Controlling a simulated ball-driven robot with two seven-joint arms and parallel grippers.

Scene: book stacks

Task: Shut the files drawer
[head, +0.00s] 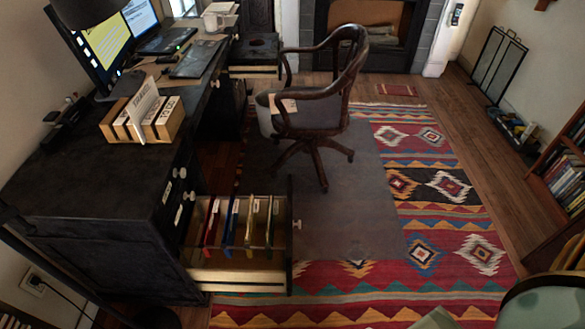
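The files drawer (238,278) stands pulled out from the near end of the dark desk, at the lower left of the head view. Its inside is pale wood, and several hanging files (232,222) in red, blue, yellow and green with white labels are in it. The dark drawer front (290,245) faces right and is seen nearly edge-on, with a pale knob (298,224) on it. Neither of my grippers can be made out in the head view.
A wooden swivel chair (315,115) stands on a grey mat (350,215) behind the drawer. Right of the drawer, the patterned rug (450,240) is clear. The desk top (75,180) carries a wooden card box (142,120) and screens. Bookshelves (565,175) line the right.

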